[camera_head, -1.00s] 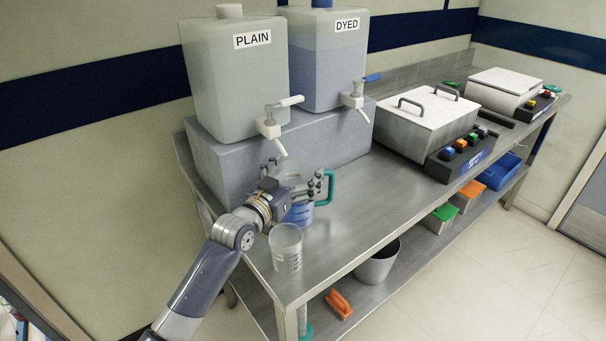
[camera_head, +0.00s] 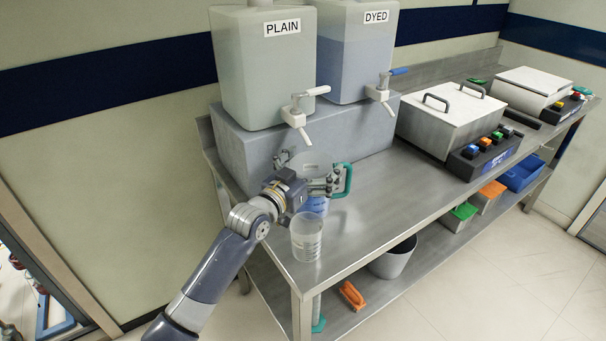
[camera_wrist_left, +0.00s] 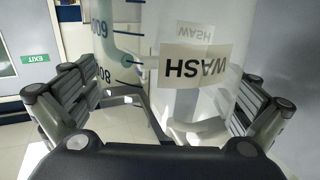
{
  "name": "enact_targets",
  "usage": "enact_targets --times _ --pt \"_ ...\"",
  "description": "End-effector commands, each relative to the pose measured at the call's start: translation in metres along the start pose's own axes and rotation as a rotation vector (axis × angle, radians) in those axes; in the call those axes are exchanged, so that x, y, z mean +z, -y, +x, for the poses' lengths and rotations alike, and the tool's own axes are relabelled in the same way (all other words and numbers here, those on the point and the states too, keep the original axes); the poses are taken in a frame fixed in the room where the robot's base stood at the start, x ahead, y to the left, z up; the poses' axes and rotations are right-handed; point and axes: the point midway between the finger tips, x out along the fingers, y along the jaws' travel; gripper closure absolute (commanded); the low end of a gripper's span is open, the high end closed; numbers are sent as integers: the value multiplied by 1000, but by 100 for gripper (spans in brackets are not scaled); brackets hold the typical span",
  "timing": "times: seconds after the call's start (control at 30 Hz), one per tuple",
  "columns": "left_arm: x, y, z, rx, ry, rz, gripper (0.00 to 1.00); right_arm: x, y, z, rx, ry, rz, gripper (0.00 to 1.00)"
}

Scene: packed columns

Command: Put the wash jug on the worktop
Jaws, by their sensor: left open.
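The wash jug (camera_head: 312,164) is clear, with a teal handle (camera_head: 346,180). The fingers also show in the left wrist view (camera_wrist_left: 168,100). My right gripper is not in view.
A clear beaker (camera_head: 306,240) stands close in front of the jug near the worktop's edge. The PLAIN tank (camera_head: 265,75) and DYED tank (camera_head: 352,65) stand on a grey block behind. A lidded bath (camera_head: 450,115) is to the right. Bare worktop lies between.

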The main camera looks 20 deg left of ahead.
Motion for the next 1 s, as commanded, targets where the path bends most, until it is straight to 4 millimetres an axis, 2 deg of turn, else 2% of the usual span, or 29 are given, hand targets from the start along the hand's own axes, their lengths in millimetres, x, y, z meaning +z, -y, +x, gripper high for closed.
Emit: enact_targets --times 0.17,0.4,0.53,0.7,1.0 --pt "2 0 -28 0 1 2 0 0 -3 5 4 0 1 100" --pt "4 0 -78 0 3 2 0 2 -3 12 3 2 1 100" --pt "3 0 -98 0 3 1 0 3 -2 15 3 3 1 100" --pt "1 0 -112 0 2 1 0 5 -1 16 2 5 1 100" --pt "0 0 -114 0 1 1 0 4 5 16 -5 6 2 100"
